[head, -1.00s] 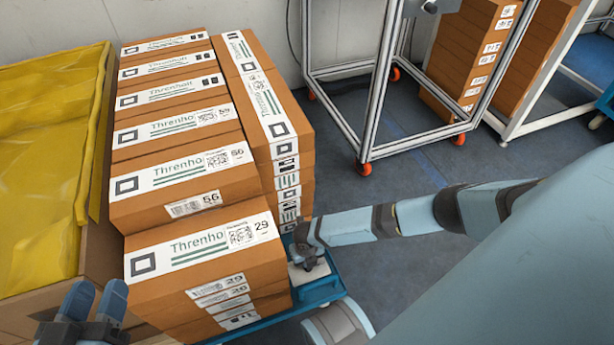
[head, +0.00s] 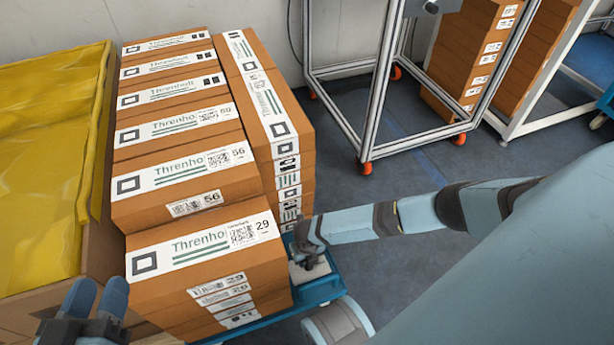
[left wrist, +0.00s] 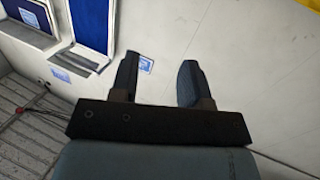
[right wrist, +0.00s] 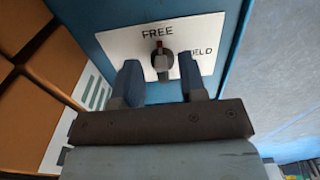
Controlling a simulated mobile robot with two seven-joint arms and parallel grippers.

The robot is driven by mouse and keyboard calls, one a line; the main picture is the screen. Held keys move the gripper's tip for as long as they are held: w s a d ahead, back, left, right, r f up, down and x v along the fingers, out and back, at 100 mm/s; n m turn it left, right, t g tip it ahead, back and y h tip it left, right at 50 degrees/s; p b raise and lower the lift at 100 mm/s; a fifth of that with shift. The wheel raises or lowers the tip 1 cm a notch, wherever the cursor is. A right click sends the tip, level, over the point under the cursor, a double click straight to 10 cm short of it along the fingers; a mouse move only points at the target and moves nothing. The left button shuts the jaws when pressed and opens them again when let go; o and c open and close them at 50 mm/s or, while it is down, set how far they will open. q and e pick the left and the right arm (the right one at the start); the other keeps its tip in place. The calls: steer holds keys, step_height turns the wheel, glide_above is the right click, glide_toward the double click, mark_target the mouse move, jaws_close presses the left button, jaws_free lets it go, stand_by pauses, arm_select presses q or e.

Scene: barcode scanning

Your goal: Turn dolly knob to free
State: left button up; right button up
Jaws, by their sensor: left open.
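The dolly knob (right wrist: 161,60) is a small dark knob on a white plate (right wrist: 120,45) in the right wrist view. Its red mark is at the top, towards the word FREE; the other label, at the right, is partly covered. My right gripper (right wrist: 159,68) is open, with one finger on each side of the knob and gaps between. In the head view the right gripper (head: 307,258) is at the corner of the blue dolly (head: 322,290), where the knob is hidden. My left gripper (head: 97,300) is open and empty at the lower left.
Stacked brown boxes (head: 215,270) stand on the dolly, close to my right gripper. A large carton with yellow lining (head: 50,150) is at the left. A wheeled metal frame (head: 365,80) stands behind, with clear floor (head: 400,270) at the right of the dolly.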

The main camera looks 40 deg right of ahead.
step_height(320, 180, up, 4)
steer(key=shift+r+p, duration=0.1)
steer(key=shift+p, duration=0.85)
arm_select(q)
step_height(320, 180, up, 6)
steer(key=s+n+t+p, duration=0.1)
steer(key=t+p, duration=0.1)
steer(key=p, duration=0.1)
steer(key=shift+n+p, duration=0.35)
steer(key=shift+n, duration=0.05)
arm_select(e)
step_height(320, 180, up, 9)
arm_select(q)
steer(key=shift+r, duration=0.1)
